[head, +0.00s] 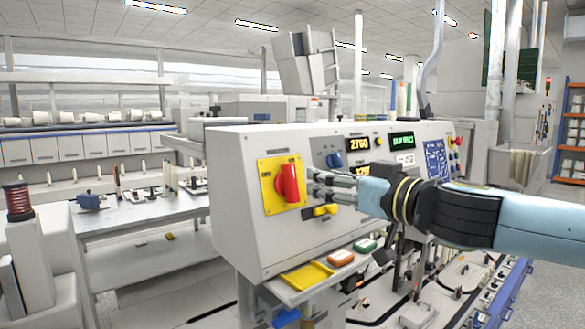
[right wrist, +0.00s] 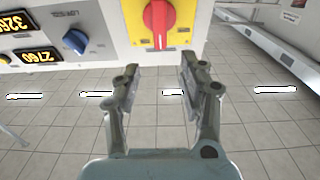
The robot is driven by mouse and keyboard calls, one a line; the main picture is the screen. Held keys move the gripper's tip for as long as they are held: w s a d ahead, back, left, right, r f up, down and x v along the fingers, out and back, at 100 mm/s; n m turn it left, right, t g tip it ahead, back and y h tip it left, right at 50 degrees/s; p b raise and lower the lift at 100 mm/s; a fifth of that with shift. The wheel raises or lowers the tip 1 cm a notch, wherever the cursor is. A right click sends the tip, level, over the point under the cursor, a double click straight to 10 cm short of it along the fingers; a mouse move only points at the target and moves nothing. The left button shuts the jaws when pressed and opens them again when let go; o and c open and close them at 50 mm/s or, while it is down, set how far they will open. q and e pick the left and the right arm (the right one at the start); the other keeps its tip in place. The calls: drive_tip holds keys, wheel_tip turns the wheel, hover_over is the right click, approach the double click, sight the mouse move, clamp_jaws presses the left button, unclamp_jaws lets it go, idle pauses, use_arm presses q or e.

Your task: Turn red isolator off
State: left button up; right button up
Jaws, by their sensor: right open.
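The red isolator handle (head: 288,184) sits on a yellow plate (head: 268,190) at the left of the grey control panel's front. In the head view the handle stands close to upright, leaning slightly. It also shows at the top of the right wrist view (right wrist: 160,18), pointing along the picture's vertical. My right gripper (head: 318,186) is just right of the handle in the head view, apart from it. In the right wrist view its two fingers (right wrist: 157,72) are open and empty, with the handle beyond the gap between them. My left gripper is not in view.
A blue knob (head: 334,160) and lit displays (head: 358,143) are right of the isolator. A yellow switch (head: 325,210) is below. A shelf under the panel holds a yellow tray (head: 307,275) and orange and green pieces. A table (head: 140,216) stands at left.

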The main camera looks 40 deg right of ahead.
sight(293, 172)
drive_tip(key=w, duration=0.7)
drive_tip(key=w+a, duration=0.1)
drive_tip(key=w, duration=0.2)
drive_tip(key=shift+w, duration=0.15)
drive_tip(key=shift+d, duration=0.1)
drive_tip(key=shift+f, duration=0.1)
clamp_jaws()
